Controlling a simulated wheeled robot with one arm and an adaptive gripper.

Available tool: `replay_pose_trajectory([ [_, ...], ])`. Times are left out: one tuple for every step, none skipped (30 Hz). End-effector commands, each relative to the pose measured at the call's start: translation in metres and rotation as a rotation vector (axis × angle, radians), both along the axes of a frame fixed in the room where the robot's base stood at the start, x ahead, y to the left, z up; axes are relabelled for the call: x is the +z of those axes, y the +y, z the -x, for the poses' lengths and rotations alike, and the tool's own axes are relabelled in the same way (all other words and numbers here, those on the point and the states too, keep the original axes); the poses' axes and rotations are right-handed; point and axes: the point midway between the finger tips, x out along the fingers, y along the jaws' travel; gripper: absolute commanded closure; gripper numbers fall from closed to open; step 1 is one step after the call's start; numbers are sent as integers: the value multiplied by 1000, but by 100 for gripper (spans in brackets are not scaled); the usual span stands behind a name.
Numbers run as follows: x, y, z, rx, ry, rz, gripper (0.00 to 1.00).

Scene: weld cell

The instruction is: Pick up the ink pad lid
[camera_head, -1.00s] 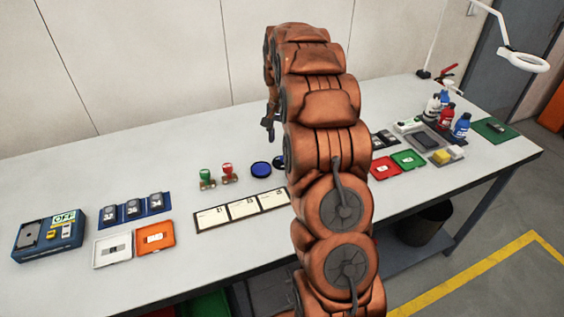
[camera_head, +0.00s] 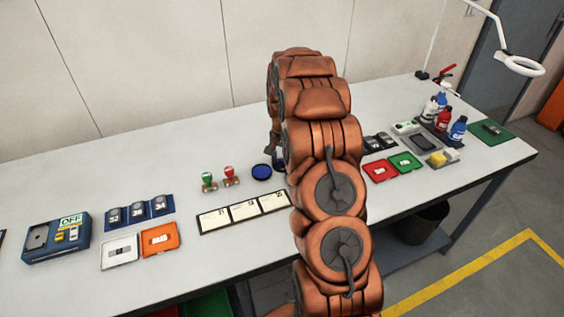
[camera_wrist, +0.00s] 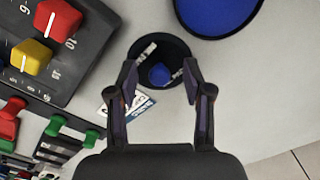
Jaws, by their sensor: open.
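The ink pad lid (camera_wrist: 172,52) is a round black disc with a small blue spot and white print in the wrist view. It lies on the table. The blue round ink pad (camera_wrist: 212,12) is above it in that view, and also shows in the head view (camera_head: 262,172). In the head view the lid is mostly hidden by my arm and gripper. My gripper (camera_wrist: 161,72) is open and empty. Its two fingertips are at the left and right sides of the lid in the wrist view; I cannot tell how high they are above it.
A black box (camera_wrist: 60,50) with red and yellow knobs shows at left in the wrist view. Two stamps (camera_head: 220,179), green and red, stand left of the ink pad in the head view. A three-panel card strip (camera_head: 244,211) lies in front. Red and green trays (camera_head: 392,167) lie right of my arm.

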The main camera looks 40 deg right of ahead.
Motion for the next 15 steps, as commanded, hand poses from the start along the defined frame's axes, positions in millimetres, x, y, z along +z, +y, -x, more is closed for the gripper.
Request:
replay_pose_trajectory([
  [0,0,0,0,0,0,50],
  [0,0,0,0,0,0,50],
  [0,0,0,0,0,0,50],
  [0,0,0,0,0,0,50],
  [0,0,0,0,0,0,51],
  [0,0,0,0,0,0,55],
  [0,0,0,0,0,0,58],
  [0,0,0,0,0,0,61],
  [0,0,0,0,0,0,65],
  [0,0,0,0,0,0,68],
  [0,0,0,0,0,0,71],
  [0,0,0,0,0,0,76],
  [0,0,0,0,1,-1,79],
  [0,0,0,0,1,-1,82],
  [0,0,0,0,1,-1,86],
])
